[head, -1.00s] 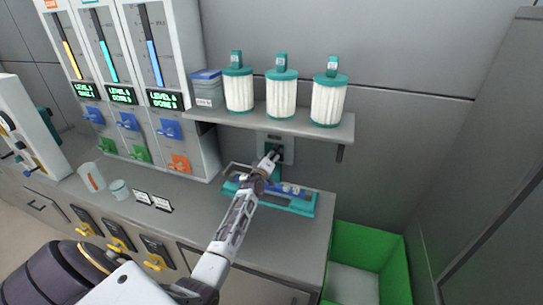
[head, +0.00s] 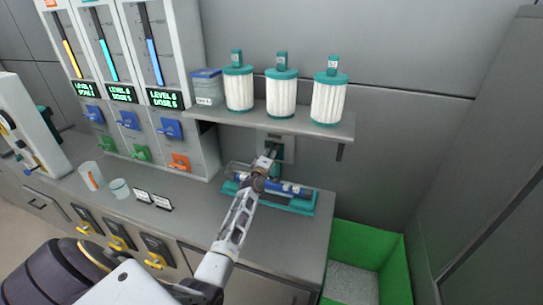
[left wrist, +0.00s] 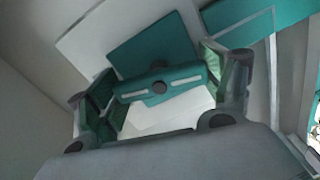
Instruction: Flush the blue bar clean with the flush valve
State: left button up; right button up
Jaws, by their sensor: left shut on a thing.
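The blue bar (head: 291,188) lies in a teal holder (head: 300,208) on the grey counter, below the shelf. My left gripper (head: 268,160) reaches over the bar to a teal valve on the wall plate (head: 289,150) behind it. In the left wrist view, the teal valve handle (left wrist: 185,76), with pale stripes and a dark round middle, sits between the two fingers. The left gripper is shut on this handle. My left arm hides part of the bar in the head view. My right gripper is not in view.
A shelf (head: 210,114) above holds several white-and-teal filter cartridges (head: 282,98) and a lidded tub (head: 207,87). Dispensers with coloured levers (head: 170,128) stand left. Cups (head: 120,188) and small labels are on the counter. A green bin (head: 392,270) stands right of it.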

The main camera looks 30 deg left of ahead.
pick_arm(q)
jog(key=o, duration=1)
jog(key=shift+s, duration=0.2)
jog(key=shift+v, duration=5.8)
jog(key=shift+d, duration=0.1)
jog(key=shift+d, duration=0.1)
